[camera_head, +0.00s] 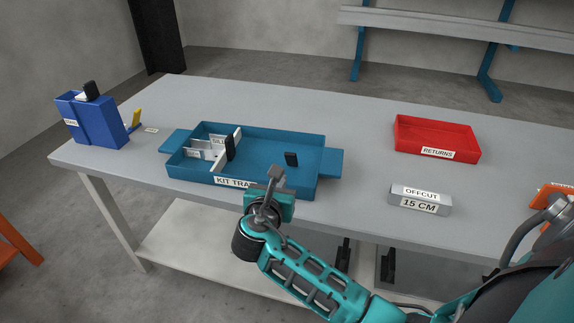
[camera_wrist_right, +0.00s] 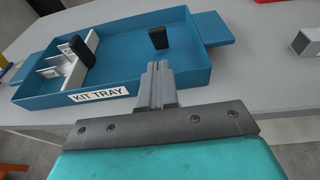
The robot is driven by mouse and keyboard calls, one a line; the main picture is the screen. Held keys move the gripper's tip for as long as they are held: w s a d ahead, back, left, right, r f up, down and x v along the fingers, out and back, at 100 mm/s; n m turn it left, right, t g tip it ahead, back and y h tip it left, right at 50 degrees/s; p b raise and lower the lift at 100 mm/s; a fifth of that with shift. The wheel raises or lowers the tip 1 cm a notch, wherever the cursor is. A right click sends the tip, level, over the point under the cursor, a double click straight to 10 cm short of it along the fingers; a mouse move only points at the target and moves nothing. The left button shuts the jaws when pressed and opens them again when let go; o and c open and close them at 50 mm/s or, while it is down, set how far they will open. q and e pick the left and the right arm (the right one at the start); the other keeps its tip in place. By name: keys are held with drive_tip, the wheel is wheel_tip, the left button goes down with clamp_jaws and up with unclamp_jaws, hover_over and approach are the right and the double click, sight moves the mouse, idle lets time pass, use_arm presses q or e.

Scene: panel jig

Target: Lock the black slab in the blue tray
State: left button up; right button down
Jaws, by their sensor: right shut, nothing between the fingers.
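The blue kit tray (camera_head: 265,188) lies on the table, with its label on the front wall; it also shows in the right wrist view (camera_wrist_right: 35,101). One black slab-like piece (camera_head: 230,148) stands upright against the white divider (camera_head: 218,163) at the tray's left. A second black piece (camera_head: 291,159) is in the open right part of the tray, apart from the divider. I cannot tell which is the task's slab or whether either is locked. My right gripper (camera_head: 276,174) is shut and empty, in front of the tray's front wall. My left gripper is out of view.
A blue box (camera_head: 92,122) with a black piece at its top stands far left, beside a yellow item (camera_head: 135,119). A red returns tray (camera_head: 437,138) and a grey offcut block (camera_head: 420,200) are at the right. The table between is clear.

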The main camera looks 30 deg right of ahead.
sight(291, 158)
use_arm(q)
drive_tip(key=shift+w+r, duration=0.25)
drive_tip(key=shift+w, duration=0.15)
use_arm(e)
drive_tip(key=shift+w+d, duration=0.1)
drive_tip(key=shift+d, duration=0.05)
drive_tip(key=b+x, duration=0.1)
drive_tip(key=x, duration=0.8)
drive_tip(key=shift+w+d+f, duration=0.1)
drive_tip(key=shift+w+d, duration=0.15)
drive_tip(key=shift+w, duration=0.05)
use_arm(q)
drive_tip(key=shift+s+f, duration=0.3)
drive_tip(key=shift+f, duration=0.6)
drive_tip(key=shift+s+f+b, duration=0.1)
drive_tip(key=shift+b, duration=0.25)
use_arm(e)
drive_tip(key=shift+w, duration=0.1)
